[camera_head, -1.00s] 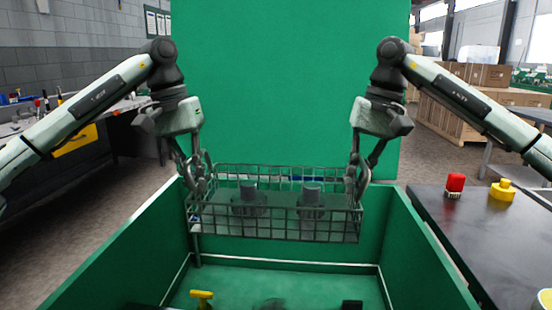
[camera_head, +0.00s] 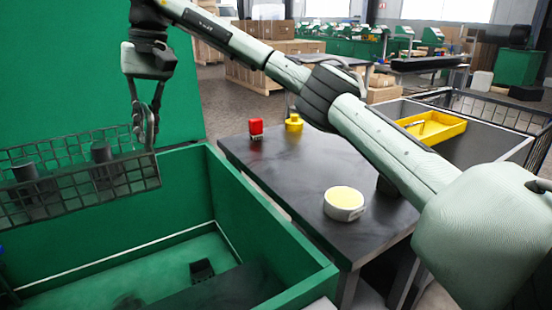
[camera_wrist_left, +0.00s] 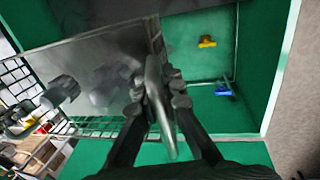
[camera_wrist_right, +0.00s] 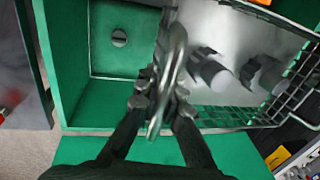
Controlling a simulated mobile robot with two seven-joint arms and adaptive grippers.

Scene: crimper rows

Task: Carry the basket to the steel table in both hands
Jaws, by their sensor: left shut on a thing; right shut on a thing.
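The wire basket (camera_head: 128,176) hangs above the open green crate, at the left of the head view and cut by its edge. Two dark cylindrical parts stand in it. My right gripper (camera_head: 146,128) is shut on the handle at the basket's right end; the right wrist view also shows the gripper (camera_wrist_right: 163,95) on the handle loop. My left gripper (camera_wrist_left: 162,92) is outside the head view; in the left wrist view it is shut on the other handle. A dark-topped table (camera_head: 290,185), apparently the steel table, stands right of the crate.
The green crate (camera_head: 285,245) has high walls and a few small items on its floor. On the table are a red object (camera_head: 256,129), a yellow object (camera_head: 294,123) and a round cream-topped tin (camera_head: 344,203). The table's middle is clear. My right arm crosses above it.

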